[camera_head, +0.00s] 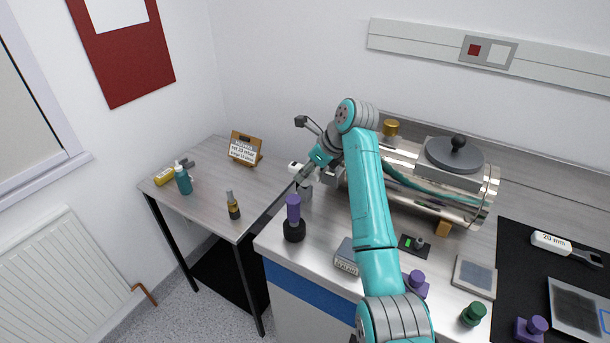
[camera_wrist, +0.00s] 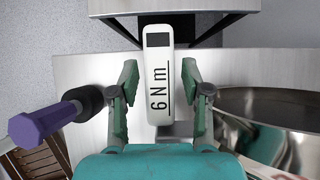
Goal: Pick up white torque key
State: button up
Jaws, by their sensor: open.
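The white torque key (camera_wrist: 159,70) shows in the wrist view as a white, rounded body with a dark display and "6 N m" printed along it. Its upper part shows as a small white shape (camera_head: 295,167) by the arm's end in the head view. My gripper (camera_wrist: 159,88) is open, with one finger on each side of the key and visible gaps between fingers and key. In the head view, my gripper (camera_head: 303,178) is above the steel bench's left edge.
A purple-handled tool in a black base (camera_head: 294,230) stands left of my gripper. A steel cylindrical chamber (camera_head: 410,185) lies close on the right. A grey box (camera_head: 346,256) sits in front. The side table (camera_head: 205,205) holds bottles and a sign (camera_head: 245,148).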

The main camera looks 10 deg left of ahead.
jog(key=shift+w+a+f, duration=0.1)
jog(key=shift+a+f, duration=0.15)
jog(key=shift+f, duration=0.15)
grip_shut()
jog(key=shift+r, duration=0.15)
notch_tip(320, 180, up, 10)
jog(key=shift+f, duration=0.1)
dwell(0.3)
